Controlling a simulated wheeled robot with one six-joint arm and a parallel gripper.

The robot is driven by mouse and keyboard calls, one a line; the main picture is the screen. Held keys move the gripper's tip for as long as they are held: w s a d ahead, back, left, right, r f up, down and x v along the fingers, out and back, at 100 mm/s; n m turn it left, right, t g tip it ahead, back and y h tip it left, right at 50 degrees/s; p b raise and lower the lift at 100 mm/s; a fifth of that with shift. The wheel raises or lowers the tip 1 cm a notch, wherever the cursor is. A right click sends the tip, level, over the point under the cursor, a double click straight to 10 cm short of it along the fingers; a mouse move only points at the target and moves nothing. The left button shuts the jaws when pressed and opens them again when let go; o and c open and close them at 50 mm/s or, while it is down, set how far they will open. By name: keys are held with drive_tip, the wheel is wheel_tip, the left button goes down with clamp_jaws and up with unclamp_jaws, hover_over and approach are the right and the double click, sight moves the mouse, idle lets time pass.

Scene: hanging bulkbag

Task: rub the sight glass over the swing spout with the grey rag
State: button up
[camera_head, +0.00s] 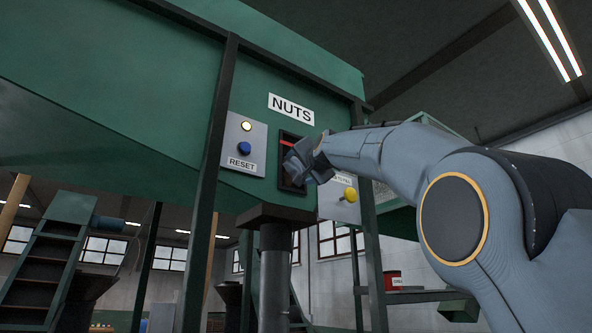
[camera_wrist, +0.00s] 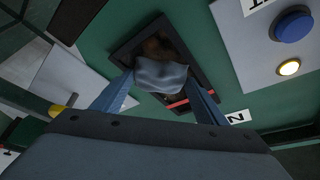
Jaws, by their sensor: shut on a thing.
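The sight glass (camera_head: 287,146) is a dark-framed window with a red line, set in the green hopper below the NUTS label. In the wrist view the sight glass (camera_wrist: 150,44) shows brown contents behind it. My gripper (camera_head: 304,166) is in front of its lower part. In the wrist view my gripper (camera_wrist: 160,82) is shut on the grey rag (camera_wrist: 162,75), which bulges out between the fingers and covers part of the pane. I cannot tell whether the rag touches the glass. The swing spout (camera_head: 274,270) is a grey pipe under a dark collar below the window.
Left of the window is a panel (camera_head: 243,145) with a lit lamp and blue RESET button. Right of it is a panel with a yellow knob (camera_head: 350,194), partly behind my arm. Dark green posts (camera_head: 208,185) stand at the hopper's front. A red tin (camera_head: 393,279) sits at the lower right.

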sight(290, 159)
drive_tip(key=shift+a+r+p, duration=0.15)
drive_tip(key=shift+r+p, duration=1)
drive_tip(key=shift+p, duration=0.5)
drive_tip(key=shift+s+a+r+p, duration=0.1)
drive_tip(key=shift+s+a+p, duration=0.3)
drive_tip(key=shift+a+p, duration=0.25)
drive_tip(key=shift+s+a+p, duration=0.4)
drive_tip(key=shift+a+p, duration=0.15)
drive_tip(key=shift+p, duration=0.2)
drive_tip(key=shift+s+a+r+p, duration=0.2)
drive_tip(key=shift+r+p, duration=0.1)
drive_tip(key=shift+r, duration=0.15)
drive_tip(key=shift+s+a+r+p, duration=0.1)
drive_tip(key=shift+a+r+p, duration=0.15)
drive_tip(key=shift+r, duration=0.2)
drive_tip(key=w+d+b, duration=0.2)
drive_tip(key=w+d, duration=0.2)
drive_tip(key=d, duration=0.2)
drive_tip(key=shift+w+d, duration=0.25)
drive_tip(key=shift+d, duration=0.1)
